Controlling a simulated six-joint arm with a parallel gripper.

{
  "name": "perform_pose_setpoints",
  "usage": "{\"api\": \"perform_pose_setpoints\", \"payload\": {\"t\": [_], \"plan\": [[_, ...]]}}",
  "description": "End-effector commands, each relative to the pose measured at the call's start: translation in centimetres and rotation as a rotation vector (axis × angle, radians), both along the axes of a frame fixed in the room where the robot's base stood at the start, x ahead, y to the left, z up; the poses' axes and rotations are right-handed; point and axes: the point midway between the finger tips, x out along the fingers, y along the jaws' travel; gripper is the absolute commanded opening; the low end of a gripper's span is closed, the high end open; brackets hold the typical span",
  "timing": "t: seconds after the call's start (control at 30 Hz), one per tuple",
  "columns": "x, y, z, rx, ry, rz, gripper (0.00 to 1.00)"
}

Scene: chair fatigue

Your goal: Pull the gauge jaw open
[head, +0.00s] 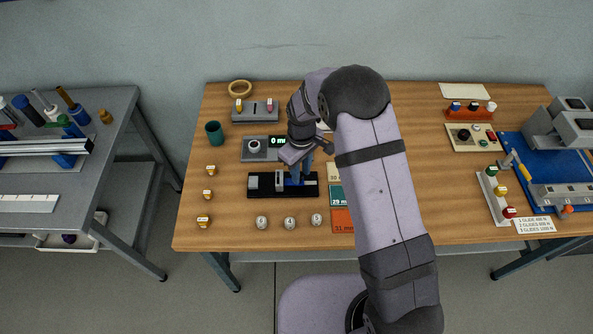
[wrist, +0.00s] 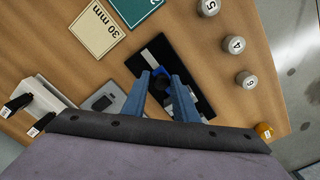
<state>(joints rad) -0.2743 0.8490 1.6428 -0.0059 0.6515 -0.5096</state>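The gauge is a black base (head: 254,193) with pale metal blocks on it, lying on the wooden table left of my arm. In the wrist view, its black plate (wrist: 189,67) lies beyond my fingers, with a silver strip along it. My gripper (head: 296,180) is low over the right part of the gauge and hides some of it. I cannot tell whether the fingers touch the knob.
Numbered round weights (head: 289,222) stand in front of the gauge. A green cup (head: 214,132) and small yellow-topped pieces (head: 208,194) stand at the left.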

Motion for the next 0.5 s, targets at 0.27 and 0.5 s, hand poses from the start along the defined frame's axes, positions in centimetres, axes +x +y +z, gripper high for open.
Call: {"api": "perform_pose_setpoints", "payload": {"t": [0.27, 0.5], "plan": [[0.01, 0.09, 0.0, 0.002, -0.001, -0.003, 0.38], [0.08, 0.17, 0.72, 0.004, -0.002, -0.003, 0.38]]}}
